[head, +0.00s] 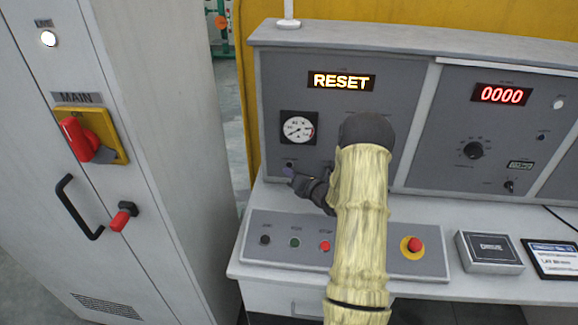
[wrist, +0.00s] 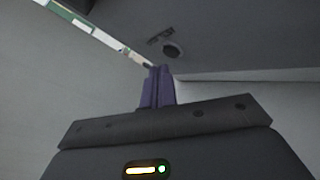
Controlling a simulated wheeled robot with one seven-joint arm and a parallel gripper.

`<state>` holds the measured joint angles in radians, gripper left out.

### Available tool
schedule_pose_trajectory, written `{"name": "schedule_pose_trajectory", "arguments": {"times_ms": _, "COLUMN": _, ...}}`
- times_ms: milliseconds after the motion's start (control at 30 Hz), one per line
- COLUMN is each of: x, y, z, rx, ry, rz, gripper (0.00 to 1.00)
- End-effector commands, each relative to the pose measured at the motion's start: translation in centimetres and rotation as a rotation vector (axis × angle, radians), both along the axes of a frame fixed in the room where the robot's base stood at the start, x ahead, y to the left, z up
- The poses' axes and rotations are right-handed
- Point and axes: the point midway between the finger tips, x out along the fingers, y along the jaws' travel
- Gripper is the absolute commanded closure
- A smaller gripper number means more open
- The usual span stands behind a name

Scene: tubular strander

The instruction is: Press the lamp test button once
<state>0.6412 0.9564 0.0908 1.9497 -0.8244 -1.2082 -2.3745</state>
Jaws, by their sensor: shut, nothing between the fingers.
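My gripper (head: 290,173) is at the lower left of the grey console's upright panel, below the round gauge (head: 298,128). Its purple fingers are shut and empty, and they show in the wrist view (wrist: 158,72). In the wrist view a small dark round button (wrist: 173,51) with a label sits on the panel, just beyond and slightly right of the fingertips. The fingertips look apart from it, though the gap is hard to judge. The label is too small to read, so I cannot confirm that this is the lamp test button.
A lit RESET display (head: 341,81) is above the gauge. The lower panel has black, green and red buttons (head: 325,246) and a red mushroom button (head: 412,245). A cabinet with a red main switch (head: 76,139) stands left. My arm hides the panel's middle.

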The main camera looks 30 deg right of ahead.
Motion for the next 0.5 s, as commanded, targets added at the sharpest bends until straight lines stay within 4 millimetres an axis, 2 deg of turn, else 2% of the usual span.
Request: {"name": "schedule_pose_trajectory", "arguments": {"times_ms": 500, "x": 0.43, "y": -0.33, "z": -0.21, "rx": -0.001, "ry": 0.0, "rz": 0.0, "gripper": 1.0}}
